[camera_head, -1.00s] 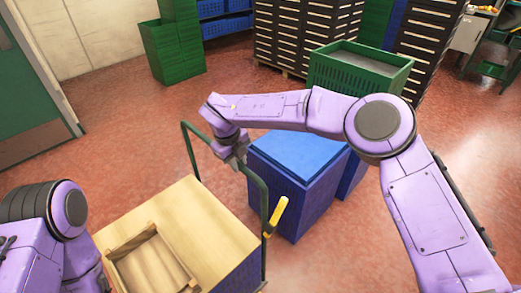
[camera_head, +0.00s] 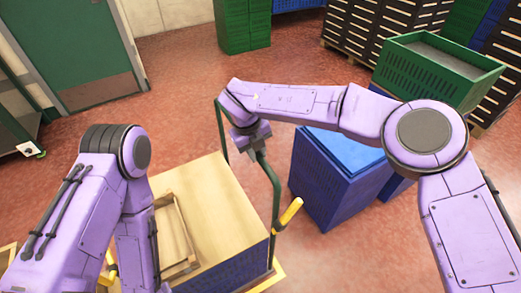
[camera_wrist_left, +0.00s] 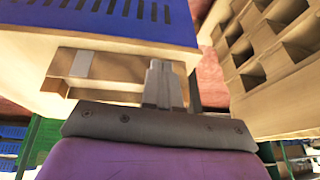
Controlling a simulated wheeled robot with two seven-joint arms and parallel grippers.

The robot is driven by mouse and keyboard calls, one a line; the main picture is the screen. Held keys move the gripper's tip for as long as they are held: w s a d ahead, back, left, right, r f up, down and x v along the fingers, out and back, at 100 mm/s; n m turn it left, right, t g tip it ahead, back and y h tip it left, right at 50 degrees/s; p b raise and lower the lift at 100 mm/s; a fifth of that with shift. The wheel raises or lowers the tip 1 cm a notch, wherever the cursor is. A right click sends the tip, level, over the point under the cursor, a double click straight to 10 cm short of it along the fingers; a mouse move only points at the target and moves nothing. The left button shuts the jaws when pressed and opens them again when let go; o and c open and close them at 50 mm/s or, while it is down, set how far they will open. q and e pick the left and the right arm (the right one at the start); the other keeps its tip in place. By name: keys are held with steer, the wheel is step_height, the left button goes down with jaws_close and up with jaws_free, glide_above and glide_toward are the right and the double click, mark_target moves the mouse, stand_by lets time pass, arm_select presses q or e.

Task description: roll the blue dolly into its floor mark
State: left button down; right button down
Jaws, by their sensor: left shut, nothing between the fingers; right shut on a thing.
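The dolly carries a blue crate (camera_head: 235,273) with a flat wooden board (camera_head: 210,195) on top, at the bottom middle of the head view. Its green push handle (camera_head: 276,195) rises on the right side and has a yellow grip (camera_head: 289,214). My right gripper (camera_head: 257,150) is shut on the top bar of this handle. My left gripper (camera_wrist_left: 166,85) is shut and empty in the left wrist view, close below a blue crate and a wooden part. In the head view my left arm hides it. I cannot clearly make out the floor mark.
Blue bins (camera_head: 338,180) stand just right of the handle. A green crate (camera_head: 437,70) and black stacked crates (camera_head: 385,30) are behind them. Green crates (camera_head: 242,25) stand at the back. Red floor (camera_head: 180,85) is open between the dolly and the green door (camera_head: 80,45).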

steer(key=shift+s+a+f, duration=0.2)
steer(key=shift+s+f, duration=0.05)
steer(key=shift+s, duration=0.05)
steer(key=c, duration=1.3)
jaws_free()
steer(key=o, duration=0.3)
steer(key=shift+w+a, duration=0.1)
steer(key=shift+o, duration=0.2)
steer(key=shift+w+r, duration=0.1)
steer(key=shift+r, duration=0.35)
step_height(320, 180, up, 10)
steer(key=s+a+b, duration=0.1)
steer(key=a, duration=0.1)
steer(key=shift+f, duration=0.25)
steer(key=shift+s+f, duration=0.1)
